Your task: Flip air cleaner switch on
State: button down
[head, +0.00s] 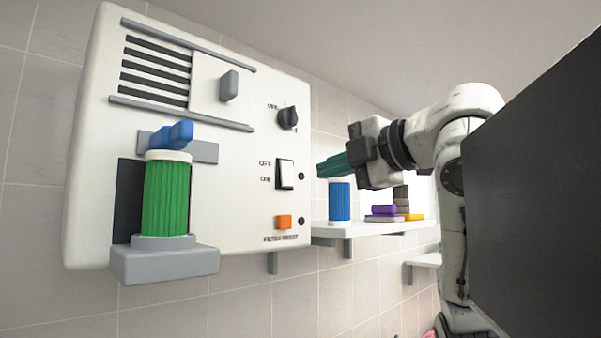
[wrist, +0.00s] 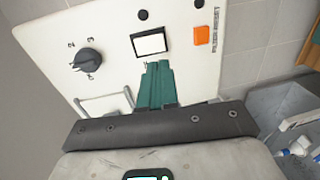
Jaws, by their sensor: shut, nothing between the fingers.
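The air cleaner (head: 235,120) is a large white box on the tiled wall at left in the head view. Its white rocker switch (head: 285,174) has a dark frame and sits beside OFF and ON labels, OFF above ON. I cannot tell which half is pressed in. A dark round dot (head: 301,176) is beside it. My gripper (head: 320,169) has green fingers, shut and empty, to the right of the switch and apart from it. In the wrist view the fingertips (wrist: 158,65) point at the panel, just below the switch (wrist: 150,44) in the picture.
A dark knob (head: 288,118) is above the switch and an orange button (head: 283,222) below. A green filter (head: 167,198) stands in a grey holder at left. A shelf (head: 370,229) behind my gripper holds a blue cylinder (head: 339,201) and folded towels (head: 384,210).

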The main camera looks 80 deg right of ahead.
aim_at(289, 182)
jog(key=p+x, duration=0.2)
jog(key=x, duration=0.5)
jog(key=shift+w+d, duration=0.2)
jog(key=shift+w, duration=0.1)
